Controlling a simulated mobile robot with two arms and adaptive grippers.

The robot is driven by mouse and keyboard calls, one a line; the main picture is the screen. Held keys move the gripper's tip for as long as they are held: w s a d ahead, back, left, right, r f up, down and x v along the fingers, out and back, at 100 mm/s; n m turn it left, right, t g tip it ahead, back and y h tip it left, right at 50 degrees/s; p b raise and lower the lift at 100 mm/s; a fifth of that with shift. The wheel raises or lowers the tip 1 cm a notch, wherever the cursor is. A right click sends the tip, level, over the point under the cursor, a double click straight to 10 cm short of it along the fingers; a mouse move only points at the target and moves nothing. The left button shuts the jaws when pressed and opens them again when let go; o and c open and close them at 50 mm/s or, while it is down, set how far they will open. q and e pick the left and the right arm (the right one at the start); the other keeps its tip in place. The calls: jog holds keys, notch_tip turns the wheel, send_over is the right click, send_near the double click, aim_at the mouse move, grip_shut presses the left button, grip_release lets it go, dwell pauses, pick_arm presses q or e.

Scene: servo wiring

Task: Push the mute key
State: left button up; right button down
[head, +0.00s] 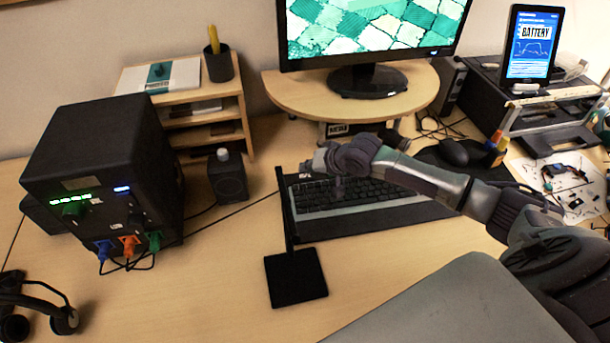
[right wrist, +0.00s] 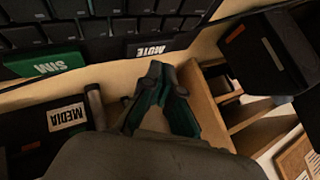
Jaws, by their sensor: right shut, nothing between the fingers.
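The mute key (right wrist: 150,49) is a dark key with a white MUTE label, upside down in the right wrist view. It sits at the edge of the black keyboard (right wrist: 92,28), beside a green SIM key (right wrist: 45,66). My right gripper (right wrist: 163,72) is shut and empty, its fingertips just below the mute key in that picture; I cannot tell whether they touch it. In the head view the right gripper (head: 322,161) is over the far left part of the keyboard (head: 365,215). The mute key cannot be made out there. My left gripper is out of view.
A MEDIA label (right wrist: 67,117) shows beside the gripper. A monitor (head: 368,35) stands behind. A flat black base with a post (head: 296,278) is in front.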

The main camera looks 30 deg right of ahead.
aim_at(307, 177)
jog(key=shift+f, duration=0.15)
jog(key=shift+f, duration=0.2)
jog(key=shift+f, duration=0.4)
dwell(0.8)
jog(key=shift+r+p, duration=0.8)
jog(key=shift+p, duration=0.4)
notch_tip(307, 177, up, 5)
jog(key=p, duration=0.5)
jog(key=shift+p, duration=0.3)
